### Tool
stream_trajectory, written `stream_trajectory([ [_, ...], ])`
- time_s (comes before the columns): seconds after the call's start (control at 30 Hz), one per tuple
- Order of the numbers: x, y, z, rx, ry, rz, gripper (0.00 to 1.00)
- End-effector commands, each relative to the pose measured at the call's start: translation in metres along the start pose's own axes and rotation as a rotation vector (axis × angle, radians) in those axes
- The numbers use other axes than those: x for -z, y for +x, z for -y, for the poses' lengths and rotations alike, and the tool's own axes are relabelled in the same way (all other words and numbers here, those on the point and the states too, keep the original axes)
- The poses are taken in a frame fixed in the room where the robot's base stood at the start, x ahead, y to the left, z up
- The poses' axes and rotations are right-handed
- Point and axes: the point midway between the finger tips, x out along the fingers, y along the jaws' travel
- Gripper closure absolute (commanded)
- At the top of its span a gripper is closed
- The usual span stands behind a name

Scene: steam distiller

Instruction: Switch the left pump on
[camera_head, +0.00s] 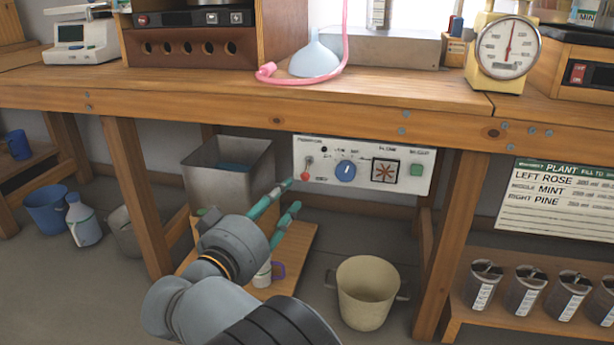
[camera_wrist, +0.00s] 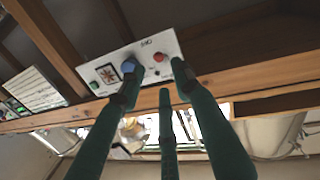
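A white control panel (camera_head: 338,185) hangs under the bench. It carries a lever switch with a red knob (camera_head: 307,176) at its left, a blue dial (camera_head: 345,171), a fan-like square (camera_head: 385,171) and a green button (camera_head: 416,170). Its small lettering is not readable, and I cannot tell which control belongs to the left pump. My gripper (camera_head: 291,195) is open and empty, its teal fingertips just left of and below the red knob in the head view. In the wrist view the panel (camera_wrist: 110,92) appears inverted, with the red knob (camera_wrist: 159,57) between the spread fingers (camera_wrist: 155,80).
The wooden bench edge (camera_head: 290,112) runs above the panel. A grey metal tank (camera_head: 215,175) stands left of it, and a beige pot (camera_head: 367,310) is on the floor below. A bench leg (camera_head: 459,225) is at the right. A pink hose (camera_head: 300,80) lies on the bench.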

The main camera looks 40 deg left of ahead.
Motion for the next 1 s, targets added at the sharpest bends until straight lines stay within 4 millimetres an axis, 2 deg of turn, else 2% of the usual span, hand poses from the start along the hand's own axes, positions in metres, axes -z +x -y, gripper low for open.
stream_trajectory([
  [0.1,-0.001,0.0,-0.002,-0.008,0.13,0.002,0.67],
  [0.27,-0.003,0.012,-0.001,-0.009,0.176,0.004,0.67],
  [0.7,-0.004,0.088,-0.002,-0.009,0.174,0.004,0.67],
  [0.83,-0.003,0.1,-0.001,-0.006,0.171,0.004,0.67],
  [1.0,-0.002,0.104,-0.002,-0.006,0.171,0.004,0.67],
])
